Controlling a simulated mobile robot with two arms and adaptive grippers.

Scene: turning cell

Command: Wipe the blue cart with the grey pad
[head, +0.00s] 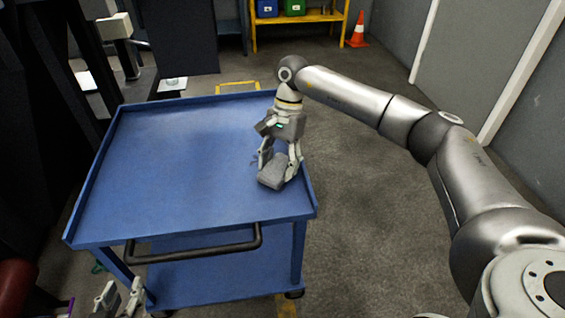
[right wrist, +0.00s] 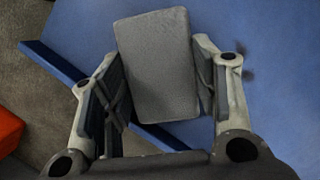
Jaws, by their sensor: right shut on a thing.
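The blue cart (head: 180,160) stands in front of me with a raised rim and a dark handle on its near side. My right gripper (head: 277,168) is shut on the grey pad (head: 272,180) over the right part of the cart's top. In the right wrist view the pad (right wrist: 158,65) sits between the two fingers, with the blue top behind it. I cannot tell for sure whether the pad touches the top. My left gripper (head: 120,298) shows at the bottom left, below the handle and in front of the cart; its fingers look apart and empty.
The cart's top is otherwise bare, with a lower shelf (head: 215,277) below. A yellow rack (head: 300,17) with blue and green bins and an orange cone (head: 358,30) stand at the back. Dark machinery is at the left. Floor is clear right of the cart.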

